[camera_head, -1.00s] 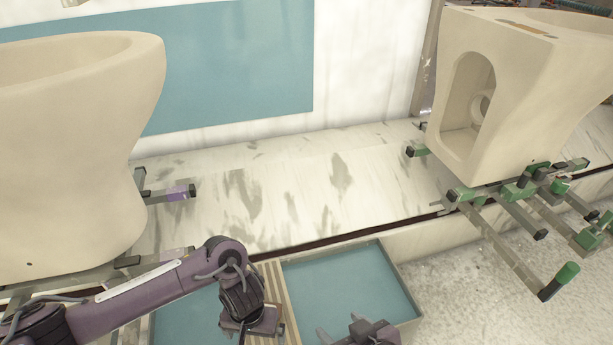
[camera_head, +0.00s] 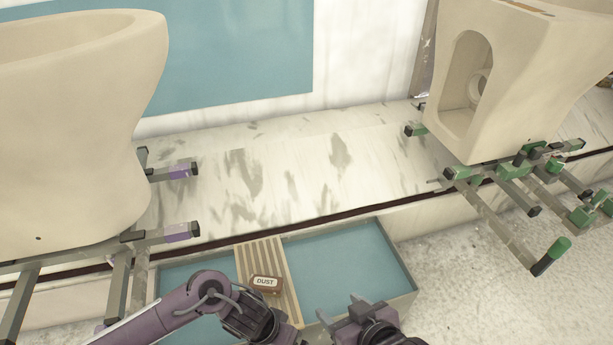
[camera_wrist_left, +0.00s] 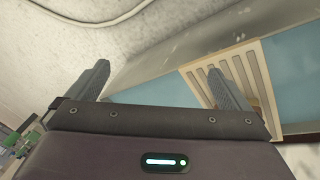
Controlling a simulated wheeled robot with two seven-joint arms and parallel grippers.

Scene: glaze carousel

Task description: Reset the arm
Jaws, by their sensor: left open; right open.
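My left arm (camera_head: 190,303) comes in from the left, purple, its wrist low at the bottom edge in the head view.
A small brown block marked DUST (camera_head: 266,283) lies on a slatted wooden rack (camera_head: 259,256) across the tray. Large cream ceramic pieces stand at left (camera_head: 75,140) and right (camera_head: 530,75) on metal frames with purple and green ends. The marbled ledge (camera_head: 300,170) between is clear.

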